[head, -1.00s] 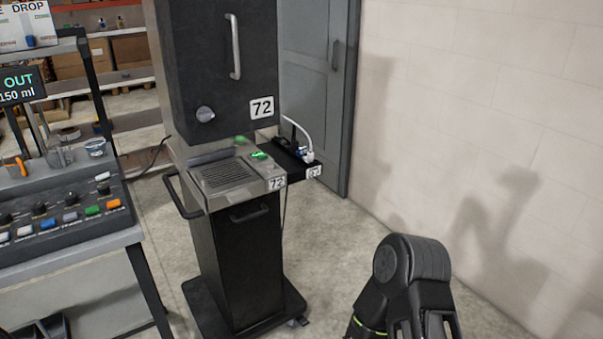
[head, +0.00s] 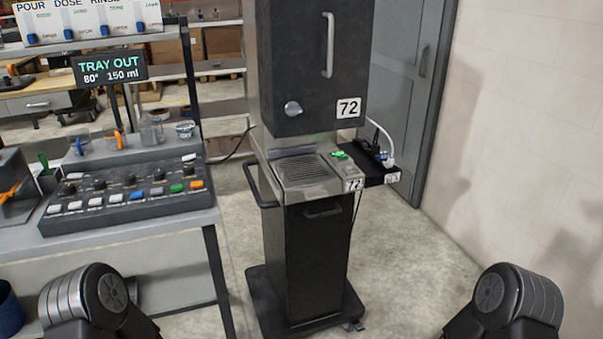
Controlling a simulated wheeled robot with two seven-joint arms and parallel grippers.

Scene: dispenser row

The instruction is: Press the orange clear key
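The orange key (head: 197,184) is at the right end of the front row on the dark sloped control panel (head: 120,205), right of a green key (head: 177,188). Its label is too small to read. The panel sits on the grey bench at the left. Parts of both my arms show at the bottom left and bottom right, well short of the panel. The fingers of neither gripper show.
A dark cabinet machine (head: 310,70) marked 72 stands right of the bench on a wheeled base. A screen (head: 110,69) above the panel reads TRAY OUT, 80°, 150 ml. Cups (head: 152,132) stand behind the panel. Floor is clear at right.

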